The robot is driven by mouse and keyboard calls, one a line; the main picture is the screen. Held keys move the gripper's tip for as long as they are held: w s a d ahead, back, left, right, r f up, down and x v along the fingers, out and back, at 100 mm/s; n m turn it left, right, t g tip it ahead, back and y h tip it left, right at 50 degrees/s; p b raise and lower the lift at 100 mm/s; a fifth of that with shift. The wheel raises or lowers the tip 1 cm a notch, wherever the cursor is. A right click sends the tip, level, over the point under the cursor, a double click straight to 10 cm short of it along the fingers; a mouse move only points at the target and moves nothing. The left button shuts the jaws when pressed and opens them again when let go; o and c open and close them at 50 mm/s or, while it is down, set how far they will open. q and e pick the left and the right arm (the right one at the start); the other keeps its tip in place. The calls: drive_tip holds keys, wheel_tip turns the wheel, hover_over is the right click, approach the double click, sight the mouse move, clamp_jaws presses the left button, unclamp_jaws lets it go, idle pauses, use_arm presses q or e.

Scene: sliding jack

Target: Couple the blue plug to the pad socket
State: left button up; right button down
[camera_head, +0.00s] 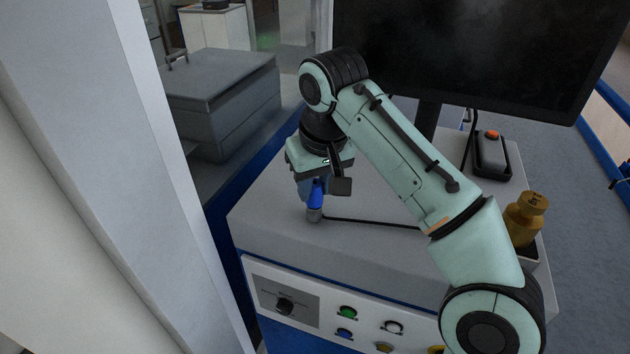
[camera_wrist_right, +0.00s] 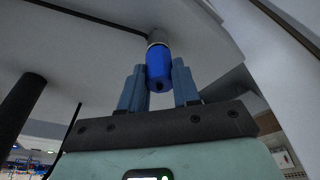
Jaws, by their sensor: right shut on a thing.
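The blue plug (camera_head: 315,196) is upright in the grip of my right gripper (camera_head: 318,188), over the left part of the grey bench top. In the right wrist view the blue plug (camera_wrist_right: 159,68) sits between the two blue-grey fingers of the right gripper (camera_wrist_right: 159,76). A pale ring and a short grey cylinder (camera_head: 314,214) are at the plug's far end, close to the bench top. I cannot tell whether this cylinder is the pad socket or part of the plug. My left gripper is out of view.
A black cable (camera_head: 370,222) runs right from the cylinder and passes behind my arm. A dark box with an orange-red button (camera_head: 491,152) and a brass weight (camera_head: 526,218) stand at the right. A monitor (camera_head: 470,50) stands behind. Knobs and buttons (camera_head: 347,312) line the front panel.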

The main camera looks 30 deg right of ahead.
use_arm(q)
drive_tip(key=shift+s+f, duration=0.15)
use_arm(e)
drive_tip(key=shift+f, duration=0.25)
drive_tip(key=c, duration=0.7)
unclamp_jaws()
drive_tip(key=shift+c, duration=0.2)
drive_tip(key=shift+r, duration=0.1)
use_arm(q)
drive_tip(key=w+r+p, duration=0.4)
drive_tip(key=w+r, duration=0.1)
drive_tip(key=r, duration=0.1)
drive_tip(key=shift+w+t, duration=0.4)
use_arm(e)
drive_tip(key=v, duration=1.2)
